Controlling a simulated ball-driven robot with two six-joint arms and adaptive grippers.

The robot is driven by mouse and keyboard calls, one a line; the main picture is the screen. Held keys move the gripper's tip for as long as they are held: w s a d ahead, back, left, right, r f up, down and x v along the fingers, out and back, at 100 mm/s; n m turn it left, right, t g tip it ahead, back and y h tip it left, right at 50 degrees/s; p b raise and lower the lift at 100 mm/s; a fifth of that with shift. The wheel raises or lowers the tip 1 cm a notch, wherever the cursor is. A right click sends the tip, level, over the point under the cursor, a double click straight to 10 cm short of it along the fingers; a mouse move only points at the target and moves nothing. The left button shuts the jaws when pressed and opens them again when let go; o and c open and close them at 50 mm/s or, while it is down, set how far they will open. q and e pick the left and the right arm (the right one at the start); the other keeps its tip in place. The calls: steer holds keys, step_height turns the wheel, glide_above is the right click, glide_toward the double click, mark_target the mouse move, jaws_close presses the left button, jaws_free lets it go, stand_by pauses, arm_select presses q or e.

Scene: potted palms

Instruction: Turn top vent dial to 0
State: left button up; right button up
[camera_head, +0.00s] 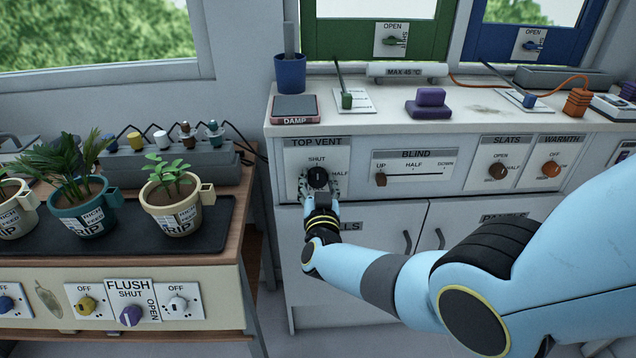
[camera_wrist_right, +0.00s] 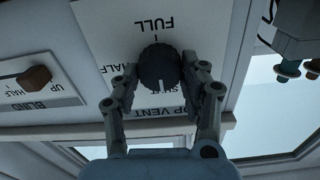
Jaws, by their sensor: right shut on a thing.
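The top vent dial (camera_head: 318,177) is a round black knob on a pale plate (camera_head: 301,160) labelled TOP VENT, on the front of the white cabinet. SHUT is printed above it and HALF to its right. In the right wrist view the dial (camera_wrist_right: 158,68) appears upside down, with FULL on the side opposite SHUT. No 0 shows on the plate. My right gripper (camera_head: 320,188) reaches the dial from below and is shut on it, with a finger on either side. My left gripper is not in view.
The blind slider (camera_head: 381,179) is right of the vent plate, with the slats dial (camera_head: 497,171) and warmth dial (camera_head: 551,169) further right. Cabinet handles (camera_head: 407,240) are below. Potted plants (camera_head: 85,206) stand on a bench at left. A blue cup (camera_head: 290,74) stands above.

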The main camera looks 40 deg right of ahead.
steer(key=o, duration=1.2)
steer(key=shift+c, duration=0.2)
steer(key=v, duration=1.2)
steer(key=shift+f, duration=0.1)
steer(key=s+f+n+g+y+b, duration=0.2)
steer(key=s+f+n+g+y, duration=0.15)
steer(key=s+f, duration=0.9)
steer(key=s+f+n+g+y+b, duration=0.1)
steer(key=s+f+n+g+y, duration=0.25)
steer(key=s+f, duration=0.9)
steer(key=s+f+g, duration=0.3)
steer(key=s+f, duration=0.2)
steer(key=s, duration=0.5)
steer(key=s+d+f+g+y, duration=0.1)
steer(key=s+f+g, duration=0.3)
steer(key=s, duration=0.6)
step_height(320, 180, down, 3)
steer(key=shift+r+n+g+b, duration=0.15)
steer(key=shift+n+g+b, duration=0.15)
steer(key=shift+n+b, duration=0.1)
